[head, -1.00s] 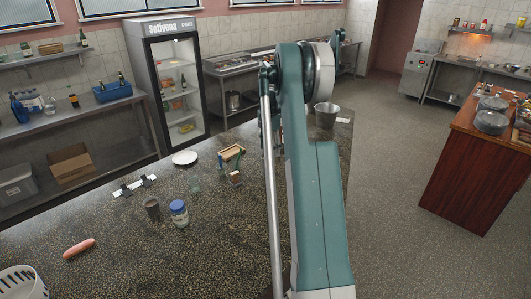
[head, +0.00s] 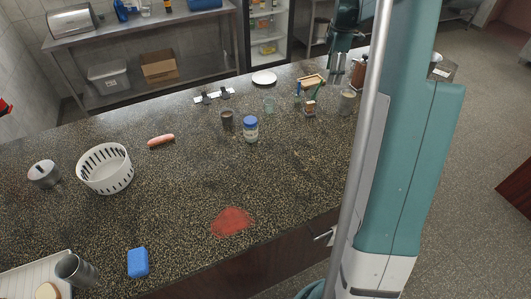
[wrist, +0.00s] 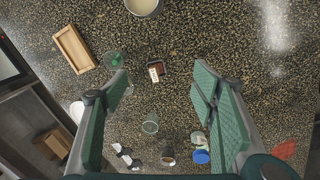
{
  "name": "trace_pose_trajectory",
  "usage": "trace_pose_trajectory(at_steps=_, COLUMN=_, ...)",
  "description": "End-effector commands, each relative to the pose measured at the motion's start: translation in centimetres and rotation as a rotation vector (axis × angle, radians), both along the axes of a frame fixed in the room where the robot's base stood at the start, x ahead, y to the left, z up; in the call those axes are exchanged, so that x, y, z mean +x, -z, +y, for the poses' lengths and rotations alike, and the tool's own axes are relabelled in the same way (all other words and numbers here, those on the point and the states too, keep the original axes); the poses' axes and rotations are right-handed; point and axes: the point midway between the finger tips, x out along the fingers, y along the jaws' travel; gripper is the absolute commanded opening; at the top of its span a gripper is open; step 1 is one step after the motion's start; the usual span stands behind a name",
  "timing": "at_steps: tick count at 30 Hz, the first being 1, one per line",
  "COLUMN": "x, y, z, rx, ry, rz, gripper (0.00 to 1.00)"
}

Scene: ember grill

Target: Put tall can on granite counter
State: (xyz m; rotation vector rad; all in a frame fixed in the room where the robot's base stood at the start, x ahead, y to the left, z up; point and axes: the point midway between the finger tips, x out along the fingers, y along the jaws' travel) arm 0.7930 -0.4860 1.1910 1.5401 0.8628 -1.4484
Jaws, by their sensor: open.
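A tall grey metal can (head: 75,270) stands at the lower left of the head view, on or against a white tray (head: 30,275); its base contact is unclear. It looks most like the tall can. A dark can (head: 227,119) stands farther back on the speckled granite counter (head: 180,190). My gripper (head: 338,62) is over the far right part of the counter, far from the grey can. In the wrist view my gripper (wrist: 160,78) is open, with nothing held between its fingers. The grey can is not seen in the wrist view.
A white basket (head: 105,170), lidded pot (head: 43,174), sausage (head: 160,140), blue-lidded jar (head: 250,129) and blue block (head: 138,262) stand on the counter. A red patch (head: 232,221) lies near the front edge.

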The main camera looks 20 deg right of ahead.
Motion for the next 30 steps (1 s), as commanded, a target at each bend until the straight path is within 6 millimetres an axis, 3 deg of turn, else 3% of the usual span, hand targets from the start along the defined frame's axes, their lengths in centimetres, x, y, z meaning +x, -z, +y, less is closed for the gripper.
trace_pose_trajectory(at_steps=1, x=-0.3, y=-0.9, z=1.5, rx=-0.002, ry=0.017, rz=-0.009, gripper=0.58)
trace_pose_trajectory(at_steps=15, x=-3.5, y=-7.2, z=12.9, rx=-0.001, ry=0.208, rz=-0.107, gripper=0.58)
trace_pose_trajectory(at_steps=30, x=-9.3, y=-11.4, z=24.0, rx=0.036, ry=0.409, rz=-0.218, gripper=0.58)
